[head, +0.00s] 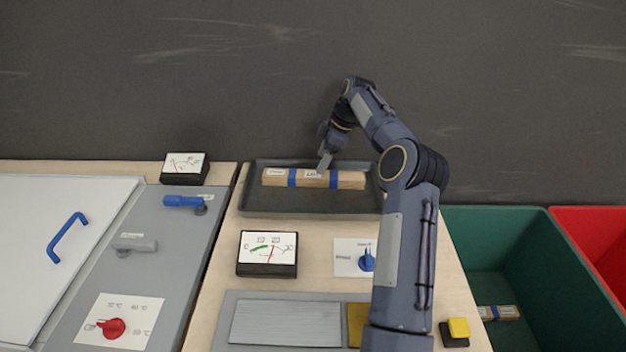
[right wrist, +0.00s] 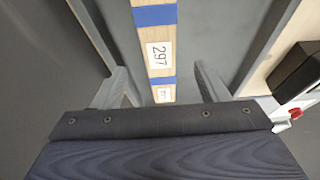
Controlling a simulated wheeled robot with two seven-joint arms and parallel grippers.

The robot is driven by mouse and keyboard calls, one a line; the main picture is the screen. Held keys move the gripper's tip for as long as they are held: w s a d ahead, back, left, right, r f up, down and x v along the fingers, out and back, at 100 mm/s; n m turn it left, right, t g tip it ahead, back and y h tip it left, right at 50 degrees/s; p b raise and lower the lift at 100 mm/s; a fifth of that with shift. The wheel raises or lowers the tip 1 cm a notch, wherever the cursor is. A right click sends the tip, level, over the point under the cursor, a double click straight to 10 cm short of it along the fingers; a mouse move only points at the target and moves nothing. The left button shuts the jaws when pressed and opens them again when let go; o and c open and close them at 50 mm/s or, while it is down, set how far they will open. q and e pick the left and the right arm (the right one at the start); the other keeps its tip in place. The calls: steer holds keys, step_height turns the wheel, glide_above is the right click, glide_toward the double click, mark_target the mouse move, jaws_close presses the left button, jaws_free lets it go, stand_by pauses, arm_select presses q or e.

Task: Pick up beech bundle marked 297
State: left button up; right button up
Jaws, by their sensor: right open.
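The beech bundle marked 297 (head: 346,180) lies in the dark tray (head: 270,203) at the back of the table, with blue bands and white labels. In the right wrist view the bundle (right wrist: 150,25) runs up the picture, and its 297 label is readable between two blue bands. My right gripper (head: 325,165) is at the bundle from above. In the right wrist view the right gripper (right wrist: 163,88) is open, one finger on each side of the bundle, with gaps visible. My left gripper is not in view.
A dial gauge (head: 267,254) and a blue knob (head: 367,260) sit in front of the tray. A green bin (head: 490,250) holding another banded bundle (head: 499,313) and a red bin (head: 598,230) stand at the right. A dark wall (head: 230,80) rises behind.

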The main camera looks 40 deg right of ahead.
mark_target(314, 174)
steer(key=x, duration=0.6)
steer(key=shift+f, duration=0.2)
steer(key=shift+c, duration=0.5)
steer(key=shift+r, duration=0.1)
steer(key=c, duration=1.2)
